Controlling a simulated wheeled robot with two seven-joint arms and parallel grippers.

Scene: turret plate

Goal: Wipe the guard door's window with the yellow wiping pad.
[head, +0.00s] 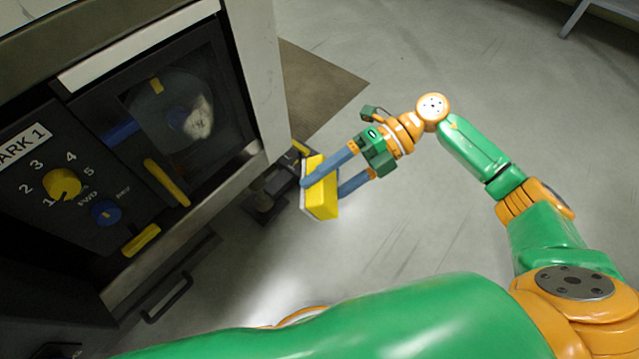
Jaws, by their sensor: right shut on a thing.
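The yellow wiping pad (322,194) is a block with a pale face turned left. My right gripper (328,183) has blue fingers and is shut on the pad, holding it in the air to the right of the machine. The guard door (233,75) is dark-framed, with a window (179,112) that has a whitish smudge at its right part. The pad is apart from the window. The door appears closed, with a yellow handle (166,183) at its lower left. My left gripper is not in view.
Left of the door is a dark panel with a yellow dial (62,184), a blue knob (105,212) and a yellow bar (141,240). A dark drawer handle (167,298) sticks out below. The grey floor (400,270) to the right is clear.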

